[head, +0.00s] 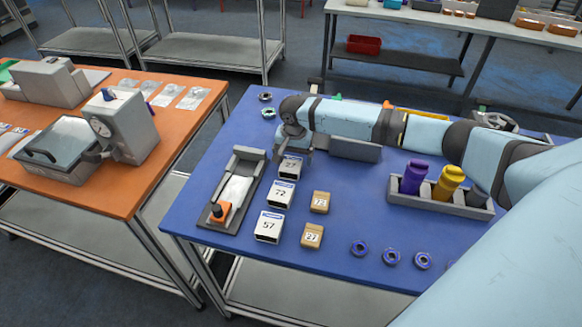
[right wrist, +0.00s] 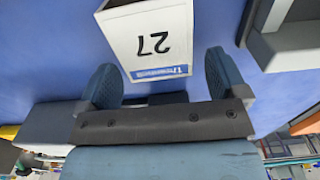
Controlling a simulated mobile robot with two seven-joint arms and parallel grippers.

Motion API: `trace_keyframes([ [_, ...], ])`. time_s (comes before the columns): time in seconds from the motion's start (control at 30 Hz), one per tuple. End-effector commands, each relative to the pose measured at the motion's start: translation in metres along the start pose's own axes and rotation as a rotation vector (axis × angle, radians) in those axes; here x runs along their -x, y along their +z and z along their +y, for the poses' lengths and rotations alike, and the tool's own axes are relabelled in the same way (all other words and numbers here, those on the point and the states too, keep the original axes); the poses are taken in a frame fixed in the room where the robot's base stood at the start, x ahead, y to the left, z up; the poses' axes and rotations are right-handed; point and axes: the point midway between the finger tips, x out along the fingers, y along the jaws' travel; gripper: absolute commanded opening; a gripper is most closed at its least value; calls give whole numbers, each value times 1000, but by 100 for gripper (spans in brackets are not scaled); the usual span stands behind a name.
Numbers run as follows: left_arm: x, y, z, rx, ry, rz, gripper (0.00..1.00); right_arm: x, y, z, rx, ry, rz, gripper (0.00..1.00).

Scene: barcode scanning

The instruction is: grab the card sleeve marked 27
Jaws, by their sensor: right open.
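The white card sleeve marked 27 (head: 290,168) stands at the back of a row of white sleeves on the blue table, partly hidden by my right gripper (head: 294,147). In the right wrist view the sleeve (right wrist: 150,38) shows its 27 upside down and a blue label. My right gripper (right wrist: 160,64) is open there, one finger on each side of the sleeve's near edge. Small gaps show beside both fingers; the height between them and the sleeve is unclear. My left gripper is not in view.
White sleeves marked 72 (head: 280,195) and 57 (head: 269,227) stand in front. Tan boxes (head: 320,202) (head: 312,236) are to their right. A grey tray (head: 224,219) with an orange-black device is close on the left. A bottle rack (head: 428,202) stands right.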

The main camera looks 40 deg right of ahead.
Motion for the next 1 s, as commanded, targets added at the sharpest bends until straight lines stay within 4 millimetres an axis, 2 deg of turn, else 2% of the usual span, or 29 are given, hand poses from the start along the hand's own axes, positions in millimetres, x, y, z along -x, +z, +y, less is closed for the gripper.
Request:
trace_keyframes([
  [0.07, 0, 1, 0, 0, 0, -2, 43, 0, 0, 0, 0, 0, 0, 92],
  [0.3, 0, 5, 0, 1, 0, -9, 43, 0, 0, 0, 0, 0, 0, 39],
  [0.57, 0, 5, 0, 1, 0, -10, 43, 1, 0, 0, 0, 0, 0, 39],
  [0.73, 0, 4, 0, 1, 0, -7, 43, 7, 0, 0, 0, -2, 0, 39],
  [0.87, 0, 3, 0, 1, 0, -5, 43, 23, 0, 0, 0, -2, 1, 39],
  [1.0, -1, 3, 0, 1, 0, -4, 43, 53, -1, 0, 0, -4, 2, 39],
])
